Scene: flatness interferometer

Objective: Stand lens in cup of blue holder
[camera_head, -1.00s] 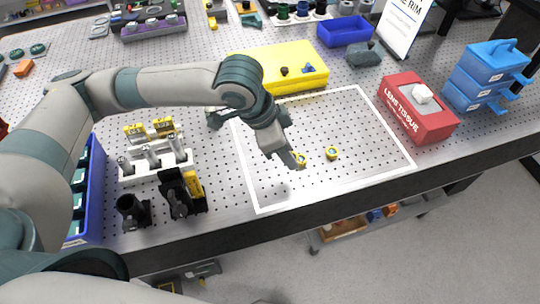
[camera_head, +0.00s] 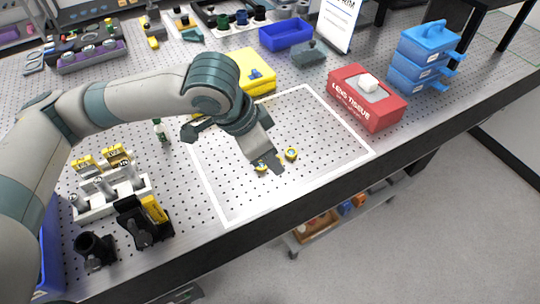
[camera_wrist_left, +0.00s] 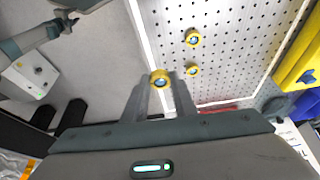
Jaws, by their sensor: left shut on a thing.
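My left gripper (camera_head: 270,166) is low over the white-outlined area of the bench, fingers pointing down. In the left wrist view its fingers are shut on a small yellow-rimmed lens (camera_wrist_left: 160,78) at the tips. Two more yellow-rimmed rounds, one nearer (camera_wrist_left: 193,70) and one farther (camera_wrist_left: 193,38), are past the fingertips over the perforated top. The head view shows a yellow round (camera_head: 291,154) right of the fingers and another partly hidden beside them. A small blue piece (camera_head: 255,73) is on a yellow block; I cannot tell whether it is the blue holder.
A red lens tissue box (camera_head: 366,98) and blue stacked drawers (camera_head: 424,58) stand to the right. A blue tray (camera_head: 286,35) is behind. Black mounts (camera_head: 145,222) and a white rack (camera_head: 112,197) stand at left. An arm, apparently my right, shows in the left wrist view (camera_wrist_left: 30,38).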

